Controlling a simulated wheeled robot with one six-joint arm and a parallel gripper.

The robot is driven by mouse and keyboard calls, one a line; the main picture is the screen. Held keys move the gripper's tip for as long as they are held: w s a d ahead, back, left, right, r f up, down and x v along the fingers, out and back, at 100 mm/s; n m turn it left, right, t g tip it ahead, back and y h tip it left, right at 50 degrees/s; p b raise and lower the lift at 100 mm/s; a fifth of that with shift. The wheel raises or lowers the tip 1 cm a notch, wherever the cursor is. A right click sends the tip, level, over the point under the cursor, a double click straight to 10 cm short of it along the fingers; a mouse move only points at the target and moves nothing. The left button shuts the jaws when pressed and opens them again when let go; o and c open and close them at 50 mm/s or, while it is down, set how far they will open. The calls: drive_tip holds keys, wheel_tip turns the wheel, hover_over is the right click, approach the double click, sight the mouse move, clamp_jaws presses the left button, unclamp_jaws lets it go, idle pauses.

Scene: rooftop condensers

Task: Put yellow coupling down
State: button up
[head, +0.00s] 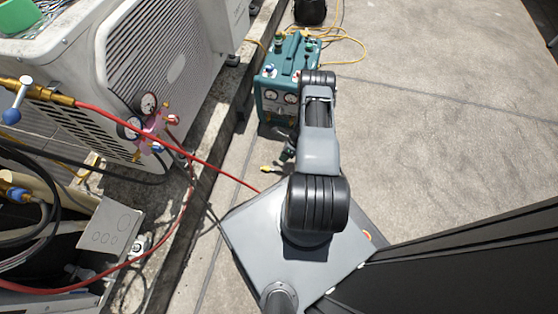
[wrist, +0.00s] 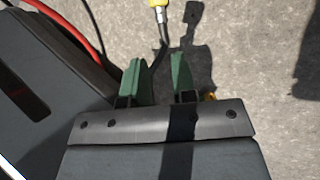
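The yellow coupling (wrist: 157,3) shows at the top edge of the wrist view, partly cut off, with a metal collar and a black hose running down from it. In the head view the yellow coupling (head: 267,169) is low over or on the concrete, left of my arm; contact is hard to tell. My gripper (wrist: 160,60) has two green fingers with a clear gap between them and nothing visibly clamped. The coupling is beyond the fingertips, and its hose passes behind the left finger. In the head view my gripper (head: 289,150) is small and partly hidden by my arm.
A teal machine with gauges (head: 285,80) stands beyond my gripper. A white condenser (head: 150,60) with a gauge manifold (head: 150,122) is at left, beside a concrete curb. A red hose (head: 225,172) crosses towards my base. Open concrete (head: 440,110) lies at right.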

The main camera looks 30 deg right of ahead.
drive_tip(key=w+a+r+n+h, duration=0.15)
drive_tip(key=r+n, duration=0.25)
drive_tip(key=r, duration=0.6)
drive_tip(key=w+a+r+n, duration=0.2)
drive_tip(key=w+r+n, duration=0.15)
drive_tip(key=r, duration=0.65)
drive_tip(key=w+a+r+n+h, duration=0.15)
drive_tip(key=r+n, duration=0.35)
drive_tip(key=r, duration=0.5)
drive_tip(key=s+a+r+n+h, duration=0.1)
drive_tip(key=s+a+r+n, duration=0.15)
drive_tip(key=r, duration=0.35)
drive_tip(key=s+a+r+n, duration=0.1)
drive_tip(key=a+r+n, duration=0.3)
drive_tip(key=r, duration=0.2)
drive_tip(key=s+a+r+n+t+h, duration=0.2)
drive_tip(key=s+a+r+n, duration=0.2)
drive_tip(key=s+r+n, duration=0.5)
drive_tip(key=shift+s+a+p, duration=0.3)
drive_tip(key=shift+s, duration=0.8)
